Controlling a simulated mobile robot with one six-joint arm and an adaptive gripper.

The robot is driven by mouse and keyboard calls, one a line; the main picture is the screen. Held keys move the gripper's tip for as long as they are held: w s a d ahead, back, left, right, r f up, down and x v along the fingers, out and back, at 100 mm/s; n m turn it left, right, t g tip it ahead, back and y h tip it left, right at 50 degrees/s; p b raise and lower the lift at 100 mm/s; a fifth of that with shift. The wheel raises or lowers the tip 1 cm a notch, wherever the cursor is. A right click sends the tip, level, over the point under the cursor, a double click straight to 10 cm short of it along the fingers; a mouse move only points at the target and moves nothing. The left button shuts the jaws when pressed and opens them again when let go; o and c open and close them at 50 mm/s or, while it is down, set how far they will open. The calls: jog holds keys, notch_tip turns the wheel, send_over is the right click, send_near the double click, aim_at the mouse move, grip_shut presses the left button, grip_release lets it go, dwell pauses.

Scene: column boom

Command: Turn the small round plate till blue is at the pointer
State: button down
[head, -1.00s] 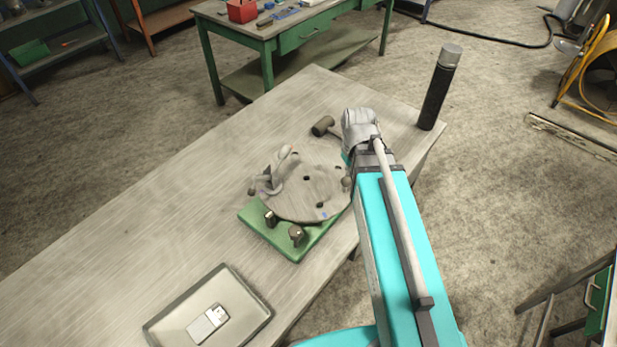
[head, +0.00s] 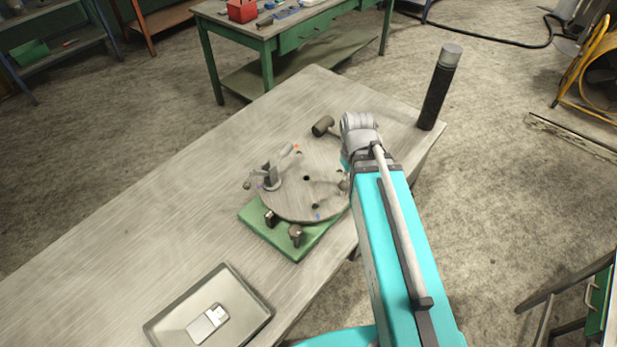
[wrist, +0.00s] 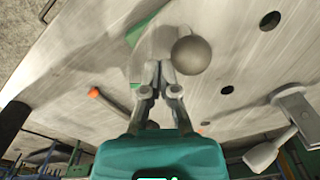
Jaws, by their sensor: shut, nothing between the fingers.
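The small round plate (head: 322,166) is grey, with holes and ball knobs on its rim, and sits on a green base (head: 284,247) on the bench. Its blue mark (head: 318,217) is on the near rim in the head view. A small orange spot (head: 297,147) shows on the far side. My gripper (wrist: 160,68) is shut and empty, its fingertips beside a round knob (wrist: 191,55); I cannot tell if they touch. My arm hides it in the head view. An orange-tipped rod (wrist: 107,102) shows in the wrist view; I cannot tell whether it is the pointer.
An upright grey clamp (head: 271,176) stands on the plate's left. Dark knobs (head: 296,235) stand at the base's near side. The bench's left is clear.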

jog(key=shift+s+a, duration=0.1)
jog(key=shift+s, duration=0.1)
dwell(0.4)
jog(key=shift+s+a, duration=0.4)
jog(key=shift+s, duration=0.1)
jog(key=shift+w+d, duration=0.3)
jog(key=shift+w, duration=0.1)
dwell(0.7)
jog(key=shift+r, duration=0.1)
notch_tip(320, 180, up, 9)
jog(key=p, duration=0.9)
dwell(0.4)
